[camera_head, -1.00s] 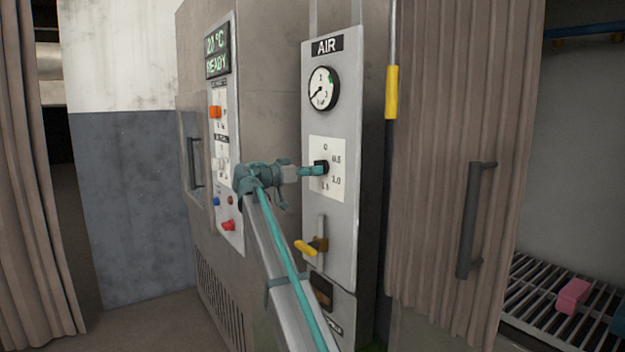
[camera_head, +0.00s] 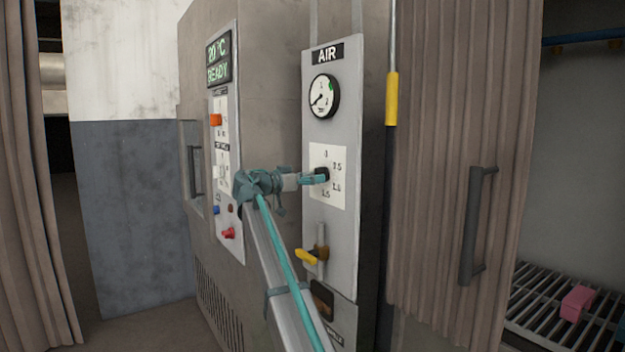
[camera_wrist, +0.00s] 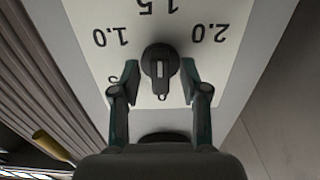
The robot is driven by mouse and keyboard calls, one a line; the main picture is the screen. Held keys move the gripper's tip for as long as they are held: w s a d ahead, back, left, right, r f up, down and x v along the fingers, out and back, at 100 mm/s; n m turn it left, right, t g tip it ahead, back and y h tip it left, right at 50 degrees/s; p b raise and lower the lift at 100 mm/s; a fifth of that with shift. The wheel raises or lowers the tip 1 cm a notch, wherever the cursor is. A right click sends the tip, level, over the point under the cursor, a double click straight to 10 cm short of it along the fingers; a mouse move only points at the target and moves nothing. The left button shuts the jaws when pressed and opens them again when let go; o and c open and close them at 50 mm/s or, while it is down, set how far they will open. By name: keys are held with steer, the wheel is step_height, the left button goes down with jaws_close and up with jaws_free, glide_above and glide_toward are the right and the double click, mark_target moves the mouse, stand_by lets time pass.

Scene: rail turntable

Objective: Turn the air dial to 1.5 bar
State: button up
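The black air dial (camera_wrist: 160,70) sits on a white scale plate (camera_head: 340,192) on the grey AIR panel. In the wrist view the scale is upside down: 1.0 is left of the dial, 1.5 above, 2.0 right. A small light mark shows on the dial's lower edge, away from 1.5. My gripper (camera_head: 318,179) is at the dial in the head view. In the wrist view my gripper (camera_wrist: 161,82) has one finger on each side of the dial, with narrow gaps. The gauge (camera_head: 323,96) has its needle pointing lower left and a green mark at upper right.
A yellow-handled lever (camera_head: 307,256) is below the dial. A panel with orange and red knobs (camera_head: 229,233) stands to the left. A yellow-sleeved vertical pole (camera_head: 391,98) and a ribbed door with a dark handle (camera_head: 475,225) are to the right.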

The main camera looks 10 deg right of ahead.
steer(key=v, duration=1.2)
stand_by(0.4)
